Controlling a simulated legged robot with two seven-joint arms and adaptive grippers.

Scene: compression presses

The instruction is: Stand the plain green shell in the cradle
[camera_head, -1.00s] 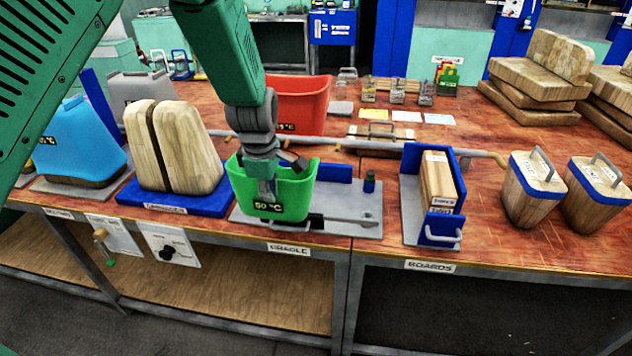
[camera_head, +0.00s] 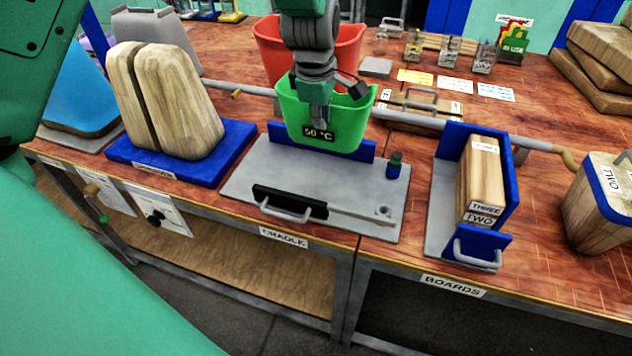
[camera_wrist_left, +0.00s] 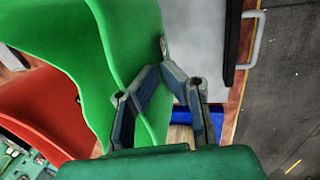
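The plain green shell (camera_head: 345,128), an open-topped tub with a "50 °C" label, is upright at the rear of the cradle in the head view. It overlaps the cradle's blue back wall; whether it touches the plate cannot be told. The cradle (camera_head: 245,185) is a grey plate with a black bar and handle (camera_head: 290,203) at its front. My left gripper (camera_head: 320,118) reaches down at the shell and is closed on its wall. In the left wrist view, the gripper's fingers (camera_wrist_left: 168,62) meet at the wall of the green shell (camera_wrist_left: 135,45). My right gripper is not in view.
A red tub (camera_head: 348,47) stands right behind the shell. A wooden split form on a blue base (camera_head: 215,160) is at left. A boards rack (camera_head: 440,215) stands at right. A grey pipe (camera_head: 415,118) runs behind the cradle. The cradle's front plate is clear.

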